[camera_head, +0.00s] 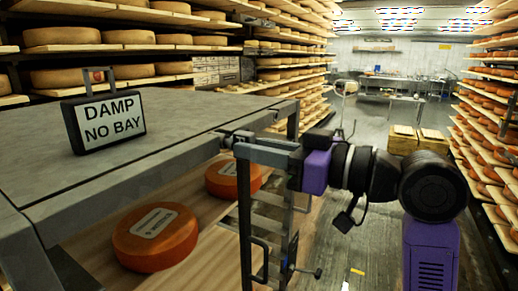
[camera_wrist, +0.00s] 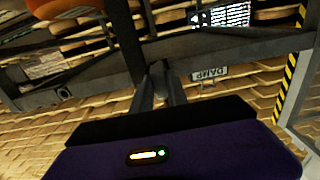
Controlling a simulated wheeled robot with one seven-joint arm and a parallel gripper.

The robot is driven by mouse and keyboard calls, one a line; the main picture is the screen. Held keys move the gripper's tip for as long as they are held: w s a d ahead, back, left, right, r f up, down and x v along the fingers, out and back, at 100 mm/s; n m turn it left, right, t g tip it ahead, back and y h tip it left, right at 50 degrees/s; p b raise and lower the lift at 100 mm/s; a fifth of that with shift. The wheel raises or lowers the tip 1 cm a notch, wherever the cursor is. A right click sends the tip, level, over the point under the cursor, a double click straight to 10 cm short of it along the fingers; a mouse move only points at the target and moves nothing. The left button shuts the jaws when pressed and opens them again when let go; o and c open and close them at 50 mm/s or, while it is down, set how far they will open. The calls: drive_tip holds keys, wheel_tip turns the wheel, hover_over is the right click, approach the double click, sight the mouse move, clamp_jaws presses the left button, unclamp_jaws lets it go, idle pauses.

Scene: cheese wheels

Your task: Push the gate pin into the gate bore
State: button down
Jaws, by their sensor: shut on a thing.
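My gripper (camera_head: 240,145) is at the front right corner of the grey table, its fingers pointing left along the top rail. It is shut on a small grey part, apparently the gate pin (camera_head: 227,140), mostly hidden by the fingers. In the wrist view the fingers (camera_wrist: 158,78) reach to the grey rail, and the held end is dark and hard to make out. A round dark hole (camera_wrist: 63,93) shows in the rail's left part; I cannot tell whether it is the gate bore. I cannot tell whether the pin is in a bore.
A dark gate frame (camera_head: 244,215) with a handle (camera_head: 262,255) hangs below the gripper. A "DAMP NO BAY" sign (camera_head: 108,120) stands on the table top (camera_head: 190,112). Orange cheese wheels (camera_head: 155,237) lie on the board below. Cheese shelves line both sides; the aisle floor (camera_head: 375,190) is open.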

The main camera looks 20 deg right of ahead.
drive_tip(key=shift+w+a, duration=0.3)
drive_tip(key=shift+w, duration=0.1)
drive_tip(key=c, duration=1.2)
unclamp_jaws()
drive_tip(key=shift+c, duration=0.2)
drive_tip(key=b+v, duration=0.2)
drive_tip(key=v, duration=0.6)
drive_tip(key=shift+o, duration=0.2)
drive_tip(key=shift+w, duration=0.1)
